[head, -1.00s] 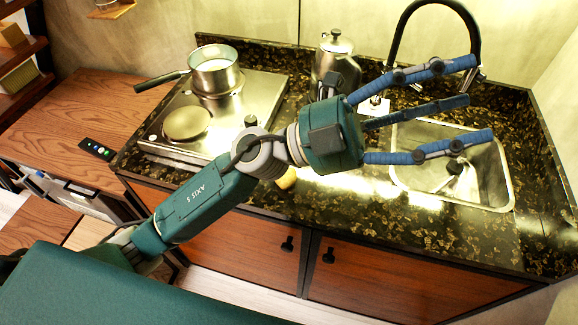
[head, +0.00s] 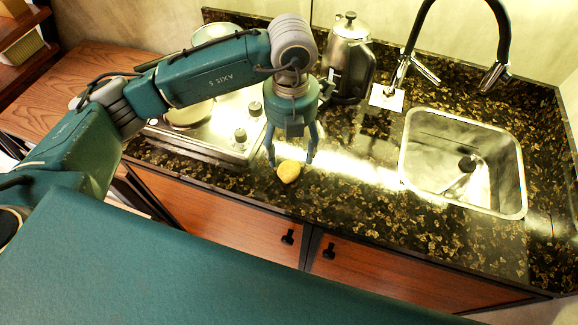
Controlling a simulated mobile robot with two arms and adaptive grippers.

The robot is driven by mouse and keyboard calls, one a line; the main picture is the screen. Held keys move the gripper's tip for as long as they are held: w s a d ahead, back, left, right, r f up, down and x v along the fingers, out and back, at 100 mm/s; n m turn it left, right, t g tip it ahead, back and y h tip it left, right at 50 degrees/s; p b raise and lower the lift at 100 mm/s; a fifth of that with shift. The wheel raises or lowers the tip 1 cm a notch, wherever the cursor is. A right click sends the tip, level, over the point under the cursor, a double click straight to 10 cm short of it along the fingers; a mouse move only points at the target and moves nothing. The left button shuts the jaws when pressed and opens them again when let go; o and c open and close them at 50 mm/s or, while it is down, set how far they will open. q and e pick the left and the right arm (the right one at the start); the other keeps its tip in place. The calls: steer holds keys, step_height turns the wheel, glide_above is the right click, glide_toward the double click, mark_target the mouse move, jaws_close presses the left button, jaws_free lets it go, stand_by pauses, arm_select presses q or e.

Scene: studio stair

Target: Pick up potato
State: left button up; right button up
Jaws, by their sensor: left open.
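The potato (head: 289,171) is a small yellow lump on the dark speckled countertop (head: 350,200), near its front edge and right of the cooktop. My left gripper (head: 291,160) points down over it. Its blue fingers are open, one to the left of the potato and one to the right, with the tips close to it. I cannot tell whether they touch the potato. My right gripper is not in view.
The steel cooktop (head: 222,128) lies to the left, with a pot (head: 212,33) partly hidden behind my arm. A metal jug (head: 349,60) stands behind the gripper. A sink (head: 465,160) and black faucet (head: 408,50) are to the right. Counter between potato and sink is clear.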

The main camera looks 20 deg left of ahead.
mark_target(289, 166)
arm_select(q)
steer(key=shift+f, duration=0.8)
steer(key=shift+s+f+p, duration=0.1)
steer(key=shift+f+p, duration=0.2)
steer(key=shift+p, duration=0.15)
steer(key=f, duration=0.1)
steer(key=f+p, duration=0.2)
steer(key=shift+s+f, duration=0.3)
steer(key=shift+f, duration=0.55)
steer(key=c, duration=1.2)
